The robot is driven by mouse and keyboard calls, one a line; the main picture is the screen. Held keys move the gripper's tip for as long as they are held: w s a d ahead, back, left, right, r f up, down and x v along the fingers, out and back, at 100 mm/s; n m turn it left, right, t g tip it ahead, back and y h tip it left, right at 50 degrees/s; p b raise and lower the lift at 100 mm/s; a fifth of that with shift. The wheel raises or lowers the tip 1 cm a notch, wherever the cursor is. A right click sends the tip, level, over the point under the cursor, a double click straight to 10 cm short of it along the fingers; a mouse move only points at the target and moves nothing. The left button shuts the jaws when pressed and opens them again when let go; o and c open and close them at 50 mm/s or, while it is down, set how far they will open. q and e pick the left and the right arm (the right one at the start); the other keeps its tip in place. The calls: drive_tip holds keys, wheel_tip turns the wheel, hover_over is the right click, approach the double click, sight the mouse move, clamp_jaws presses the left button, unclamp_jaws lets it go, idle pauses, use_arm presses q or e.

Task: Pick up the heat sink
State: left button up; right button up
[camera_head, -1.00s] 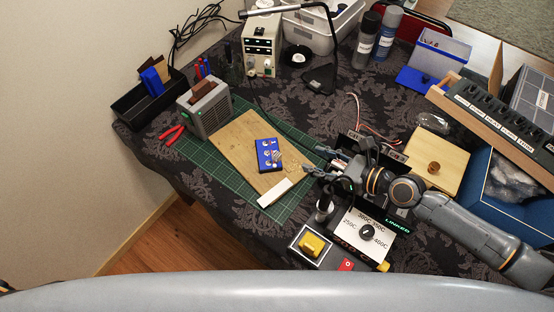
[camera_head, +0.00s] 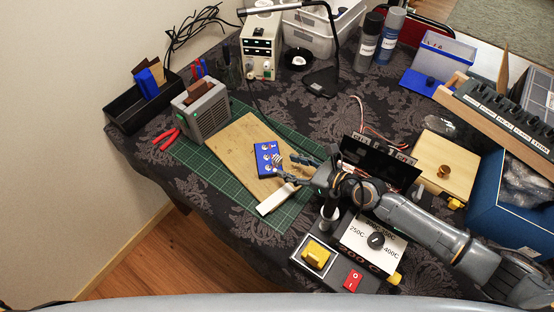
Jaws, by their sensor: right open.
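A blue box (camera_head: 265,154) with pale round parts lies on a wooden board (camera_head: 236,146). A small silvery piece (camera_head: 278,160), which looks like the heat sink, is at the box's right edge; it is too small to make out its exact shape. My right gripper (camera_head: 287,167) reaches in from the right. Its fingers are open, with the tips close to the silvery piece and the box's right side. I cannot tell whether they touch it. My left gripper is not in view.
A white bar (camera_head: 277,199) lies just below the gripper on the green mat (camera_head: 203,160). A soldering station (camera_head: 370,244) and a dark panel (camera_head: 377,160) stand near my right arm. A grey fan box (camera_head: 203,108) is at the left.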

sight(280, 160)
drive_tip(key=x, duration=0.6)
drive_tip(key=shift+w+d+r, duration=0.1)
drive_tip(key=shift+w+r, duration=0.15)
drive_tip(key=shift+r, duration=0.05)
drive_tip(key=shift+s, duration=0.1)
clamp_jaws()
